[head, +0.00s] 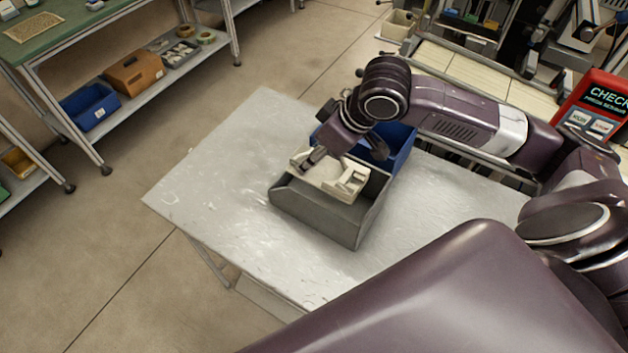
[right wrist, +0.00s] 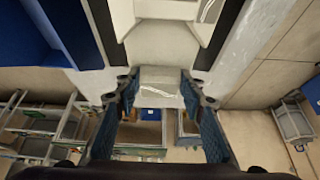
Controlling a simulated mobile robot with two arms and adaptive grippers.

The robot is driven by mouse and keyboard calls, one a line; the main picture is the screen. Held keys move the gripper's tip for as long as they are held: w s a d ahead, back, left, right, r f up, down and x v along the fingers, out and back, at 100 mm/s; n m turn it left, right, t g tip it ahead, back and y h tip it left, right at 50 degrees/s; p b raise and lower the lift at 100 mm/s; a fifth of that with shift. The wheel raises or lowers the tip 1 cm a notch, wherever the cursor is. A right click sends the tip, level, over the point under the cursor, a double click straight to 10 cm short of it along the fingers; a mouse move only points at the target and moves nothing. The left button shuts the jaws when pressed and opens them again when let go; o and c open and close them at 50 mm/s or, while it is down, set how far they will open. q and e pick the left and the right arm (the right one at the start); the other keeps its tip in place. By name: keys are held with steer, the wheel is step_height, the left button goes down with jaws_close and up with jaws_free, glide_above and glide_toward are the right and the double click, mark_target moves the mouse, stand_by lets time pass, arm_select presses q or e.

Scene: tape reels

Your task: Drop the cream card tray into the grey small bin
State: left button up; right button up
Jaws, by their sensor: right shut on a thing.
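The cream card tray (head: 349,183) is in my right gripper (head: 310,165), which is shut on its far-left edge in the head view. The tray is at the mouth of the grey small bin (head: 318,215), over its opening. I cannot tell whether it touches the bin's walls or floor. The right wrist view shows the cream tray (right wrist: 160,10) at the top and the two fingers of the right gripper (right wrist: 158,85) below it. My left gripper is not in view.
A blue bin (head: 398,148) stands right behind the grey bin, partly hidden by my right arm. Both are on a pale table (head: 225,190) with bare room at the left and front. A red checkout screen (head: 597,105) is at the right. Shelving stands at the upper left.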

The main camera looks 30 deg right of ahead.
mark_target(326, 172)
step_height(326, 172, down, 9)
steer(key=shift+f, duration=0.2)
stand_by(0.3)
steer(key=shift+f, duration=0.3)
steer(key=shift+f, duration=0.3)
steer(key=o, duration=1.2)
steer(key=shift+r, duration=0.1)
steer(key=shift+r, duration=0.35)
steer(key=v, duration=1.1)
steer(key=shift+d+r, duration=0.1)
steer(key=shift+s+r, duration=0.2)
steer(key=shift+r, duration=0.35)
